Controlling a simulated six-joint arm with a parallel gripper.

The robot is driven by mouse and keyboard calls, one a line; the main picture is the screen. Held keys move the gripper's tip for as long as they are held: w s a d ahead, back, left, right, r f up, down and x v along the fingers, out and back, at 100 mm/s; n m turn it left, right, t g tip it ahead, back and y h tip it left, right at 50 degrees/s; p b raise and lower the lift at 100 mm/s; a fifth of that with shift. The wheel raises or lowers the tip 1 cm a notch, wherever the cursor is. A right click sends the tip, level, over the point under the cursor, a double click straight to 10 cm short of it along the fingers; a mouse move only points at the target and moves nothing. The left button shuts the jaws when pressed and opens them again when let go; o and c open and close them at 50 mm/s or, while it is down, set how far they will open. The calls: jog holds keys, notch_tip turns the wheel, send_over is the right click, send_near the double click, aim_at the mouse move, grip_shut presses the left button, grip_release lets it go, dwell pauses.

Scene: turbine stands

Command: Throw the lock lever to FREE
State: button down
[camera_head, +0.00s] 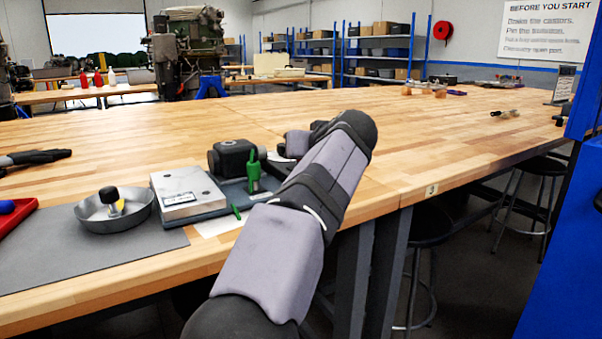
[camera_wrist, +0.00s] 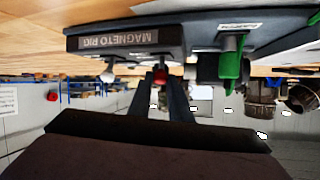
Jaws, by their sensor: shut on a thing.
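The rig (camera_wrist: 195,38), labelled MAGNETO RIG, appears upside down at the top of the wrist view. In the head view its grey base (camera_head: 228,197) carries a black housing (camera_head: 234,158) and an upright green handle (camera_head: 254,173). The green handle also hangs in the wrist view (camera_wrist: 230,66), right of my fingers. My gripper (camera_wrist: 160,82) is shut on a small red-knobbed lever (camera_wrist: 161,72) at the rig's front. A pale knob (camera_wrist: 107,75) is left of it. In the head view my arm hides the gripper and the lever. Any FREE marking is unreadable.
A grey mat (camera_head: 85,250) and red tray (camera_head: 14,214) are at the left.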

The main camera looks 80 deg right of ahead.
jog(key=shift+s+a+h+b, duration=0.15)
jog(key=shift+h+b, duration=0.35)
jog(key=shift+b, duration=0.55)
jog(key=c, duration=1.6)
grip_release()
jog(key=shift+v, duration=3.65)
jog(key=shift+s+f, duration=0.1)
